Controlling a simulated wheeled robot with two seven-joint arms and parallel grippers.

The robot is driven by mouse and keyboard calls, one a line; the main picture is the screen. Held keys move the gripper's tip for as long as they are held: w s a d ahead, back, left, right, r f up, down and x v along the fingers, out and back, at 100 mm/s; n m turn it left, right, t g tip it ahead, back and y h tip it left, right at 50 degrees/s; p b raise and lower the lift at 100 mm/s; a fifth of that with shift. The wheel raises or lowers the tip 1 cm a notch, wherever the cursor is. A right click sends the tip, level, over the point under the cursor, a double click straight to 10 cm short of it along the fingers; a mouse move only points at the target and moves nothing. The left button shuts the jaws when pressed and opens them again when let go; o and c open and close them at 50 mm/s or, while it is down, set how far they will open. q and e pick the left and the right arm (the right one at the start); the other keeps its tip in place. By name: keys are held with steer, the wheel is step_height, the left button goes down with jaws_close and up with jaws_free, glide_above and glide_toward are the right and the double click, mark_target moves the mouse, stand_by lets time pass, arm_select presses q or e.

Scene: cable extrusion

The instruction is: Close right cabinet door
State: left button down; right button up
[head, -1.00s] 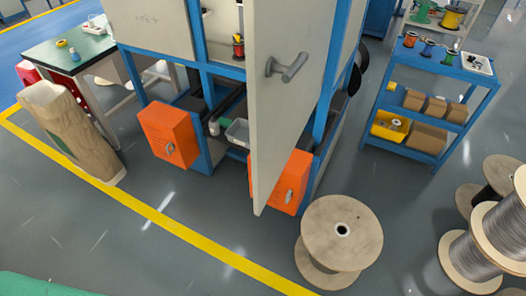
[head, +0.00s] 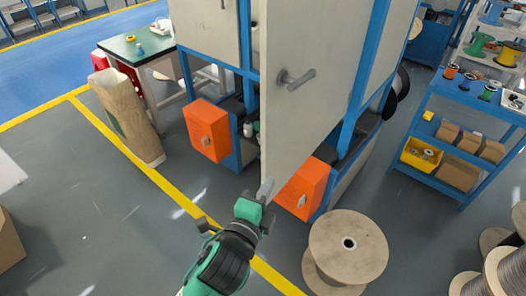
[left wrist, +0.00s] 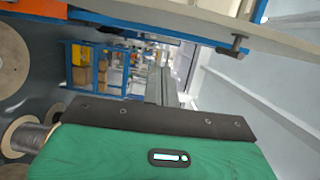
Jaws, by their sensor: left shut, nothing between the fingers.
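The right cabinet door (head: 325,95) is a tall cream panel that stands swung open, out from the blue-framed cabinet. Its grey lever handle (head: 296,78) shows on the face toward the right, and also in the left wrist view (left wrist: 237,46). My left gripper (head: 266,188), green and black, is shut and empty at the door's lower front corner. I cannot tell whether it touches the door. Its closed fingers (left wrist: 161,84) show in the left wrist view, with the door panel above them. My right gripper is in neither current view.
Two orange boxes (head: 207,130) (head: 304,190) are at the cabinet's base. A wooden cable spool (head: 345,247) stands on the floor right of my gripper. A blue shelf cart (head: 455,105) is further right. The floor left of my arm is mostly clear.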

mark_target(267, 148)
arm_select(q)
steer(key=w+p, duration=0.1)
steer(key=w, duration=0.2)
steer(key=w+r+p, duration=0.1)
steer(key=w+p, duration=0.1)
steer(key=w, duration=0.2)
steer(key=w+r+p, duration=0.1)
steer(key=w+p, duration=0.1)
steer(key=w, duration=0.2)
steer(key=shift+a, duration=0.25)
steer(key=shift+f, duration=0.1)
steer(key=shift+d, duration=0.1)
